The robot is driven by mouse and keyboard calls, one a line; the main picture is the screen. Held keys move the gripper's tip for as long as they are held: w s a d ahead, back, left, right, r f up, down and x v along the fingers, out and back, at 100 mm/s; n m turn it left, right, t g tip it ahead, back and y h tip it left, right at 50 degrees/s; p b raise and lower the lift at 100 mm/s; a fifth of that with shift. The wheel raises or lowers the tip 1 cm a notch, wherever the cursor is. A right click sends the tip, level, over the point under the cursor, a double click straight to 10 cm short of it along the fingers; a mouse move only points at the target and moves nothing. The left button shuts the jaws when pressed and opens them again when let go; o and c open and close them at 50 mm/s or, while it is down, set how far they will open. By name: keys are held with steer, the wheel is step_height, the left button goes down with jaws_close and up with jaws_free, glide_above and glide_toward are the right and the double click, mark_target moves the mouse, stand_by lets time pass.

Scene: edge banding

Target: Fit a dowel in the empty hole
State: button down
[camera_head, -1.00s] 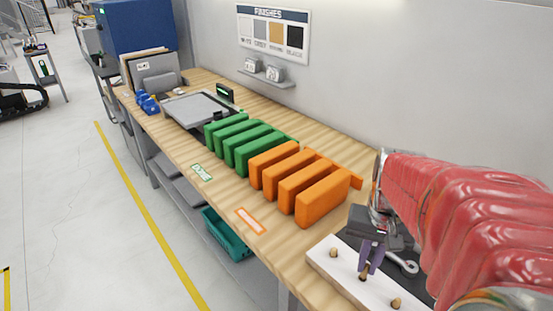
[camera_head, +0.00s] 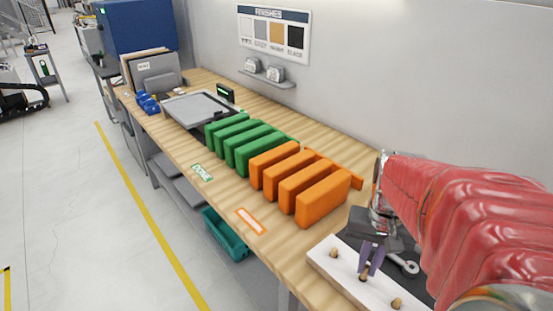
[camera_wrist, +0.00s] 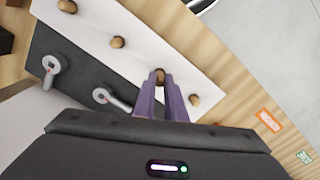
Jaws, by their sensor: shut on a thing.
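A white board (camera_head: 318,262) lies at the near end of the bench, with wooden dowels standing in it. One dowel (camera_head: 333,252) stands left of my gripper and another (camera_head: 396,302) stands to the right. My gripper (camera_head: 366,272) points down over the board between them, its purple fingers shut on a dowel. This held dowel (camera_wrist: 160,75) shows between the fingertips in the wrist view, in line with the board's other dowels (camera_wrist: 117,42). Its lower end is at the board, by a dark spot. The fingers hide much of it, and I cannot tell how deep it sits.
Grey clamps (camera_wrist: 52,68) stand on a dark plate (camera_wrist: 80,85) beside the white board. Orange panels (camera_head: 322,198) and green panels (camera_head: 250,150) stand further along the bench. The wall is behind, and a teal crate (camera_head: 225,235) is below the bench.

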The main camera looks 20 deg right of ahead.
steer(key=shift+f, duration=1.15)
stand_by(1.9)
steer(key=c, duration=1.7)
jaws_free()
steer(key=shift+c, duration=0.2)
steer(key=shift+r, duration=0.1)
steer(key=shift+r, duration=2.4)
